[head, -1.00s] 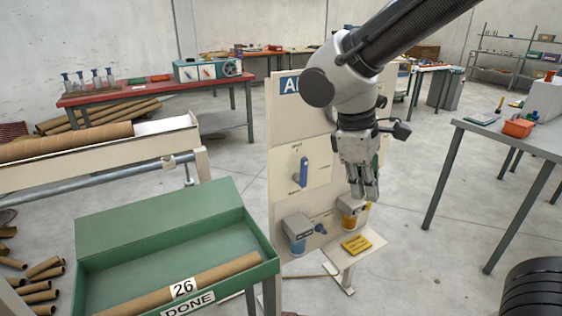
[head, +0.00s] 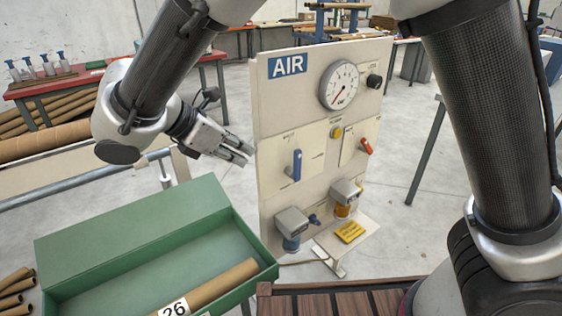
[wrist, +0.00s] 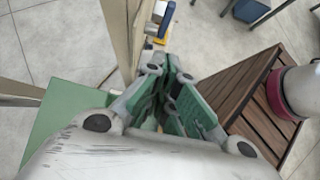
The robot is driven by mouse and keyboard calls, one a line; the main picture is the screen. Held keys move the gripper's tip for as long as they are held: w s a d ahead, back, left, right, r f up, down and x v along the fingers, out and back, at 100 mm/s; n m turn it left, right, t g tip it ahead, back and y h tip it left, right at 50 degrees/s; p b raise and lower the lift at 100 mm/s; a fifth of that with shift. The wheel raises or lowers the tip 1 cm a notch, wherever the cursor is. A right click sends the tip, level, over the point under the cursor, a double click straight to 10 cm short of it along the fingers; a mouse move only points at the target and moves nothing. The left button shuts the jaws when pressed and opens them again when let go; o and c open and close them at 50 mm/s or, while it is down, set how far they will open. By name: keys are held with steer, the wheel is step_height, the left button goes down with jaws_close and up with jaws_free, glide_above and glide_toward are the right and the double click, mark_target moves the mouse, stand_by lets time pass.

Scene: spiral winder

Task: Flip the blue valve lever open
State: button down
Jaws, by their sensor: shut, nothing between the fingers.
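The blue valve lever (head: 297,164) stands upright on a cream plate on the AIR panel (head: 272,115). It shows whole in the head view, with nothing in front of it. My gripper (head: 248,152) is shut and empty, just left of the panel's left edge. Its fingers point right toward the panel, about level with the lever and apart from it in the picture. In the wrist view, the green-padded fingers (wrist: 167,72) are together. A blue part shows beyond them at the top, but I cannot tell which part it is.
The panel also carries a gauge (head: 342,86), a red lever (head: 366,146), a yellow button (head: 336,132) and a black knob (head: 374,81). Two filter units (head: 292,225) (head: 343,195) stick out below. A green tray (head: 140,235) stands in front, left of the panel.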

mark_target(297, 151)
steer(key=shift+w+d+r+x, duration=0.2)
steer(key=shift+d+r+x, duration=0.15)
steer(key=shift+x, duration=1.8)
steer(key=shift+w+d+r+x, duration=0.15)
steer(key=shift+d+r+x, duration=0.15)
steer(key=shift+x, duration=1.85)
steer(key=shift+w+d+r+x, duration=0.25)
steer(key=shift+r+x, duration=0.15)
steer(key=shift+x, duration=1.75)
steer(key=shift+w+d+r+g+y, duration=0.15)
steer(key=shift+d+r+g+y, duration=0.15)
steer(key=shift+y, duration=0.2)
steer(key=shift+w+d+r+g+y, duration=0.3)
steer(key=shift+w+d+g+y, duration=0.1)
steer(key=shift+d+g+y, duration=0.25)
steer(key=shift+w+d+r, duration=0.2)
steer(key=shift+w+d, duration=0.4)
steer(key=shift+d, duration=0.25)
steer(key=shift+w+d+f, duration=0.1)
steer(key=shift+w+d, duration=0.45)
steer(key=shift+d, duration=0.25)
steer(key=shift+w, duration=0.1)
